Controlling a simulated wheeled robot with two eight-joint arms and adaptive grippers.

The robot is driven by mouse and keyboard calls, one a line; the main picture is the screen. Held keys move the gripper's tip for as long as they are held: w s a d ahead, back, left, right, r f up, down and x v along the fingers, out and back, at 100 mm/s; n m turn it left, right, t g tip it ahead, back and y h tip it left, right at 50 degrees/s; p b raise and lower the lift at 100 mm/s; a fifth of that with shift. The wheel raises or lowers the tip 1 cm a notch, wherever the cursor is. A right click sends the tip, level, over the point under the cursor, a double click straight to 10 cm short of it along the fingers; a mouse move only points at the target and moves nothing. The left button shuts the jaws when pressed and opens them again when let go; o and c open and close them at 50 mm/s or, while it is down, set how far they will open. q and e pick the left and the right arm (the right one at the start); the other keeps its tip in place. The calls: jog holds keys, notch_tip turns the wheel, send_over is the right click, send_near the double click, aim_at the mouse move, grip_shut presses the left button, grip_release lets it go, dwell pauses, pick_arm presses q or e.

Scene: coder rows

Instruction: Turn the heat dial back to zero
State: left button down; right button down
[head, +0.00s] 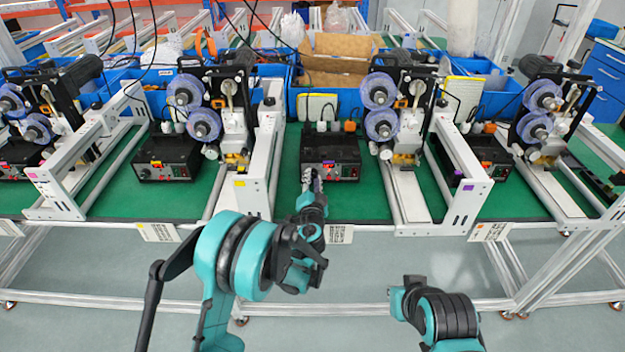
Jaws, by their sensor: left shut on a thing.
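A black control box (338,143) with a red lit display (328,165) stands on the green bench top in the middle of the head view. My left gripper (311,178) is at the lower left of the box's front face. It is shut on the heat dial, which its fingers hide, so the dial's setting cannot be read. My right arm shows at the lower right, below the bench edge, but its gripper cannot be made out.
Similar black boxes stand left (167,157) and right (488,152). Coder machines with blue-rimmed reels (381,125) and white rail frames (262,160) flank the middle box. Blue bins (305,100) line the back. The green bench top (370,200) is clear in front of the box.

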pick_arm(q)
jog(key=c, duration=1.3)
grip_release()
jog(key=shift+o, duration=0.2)
jog(key=s, duration=1.2)
jog(key=shift+r, duration=0.35)
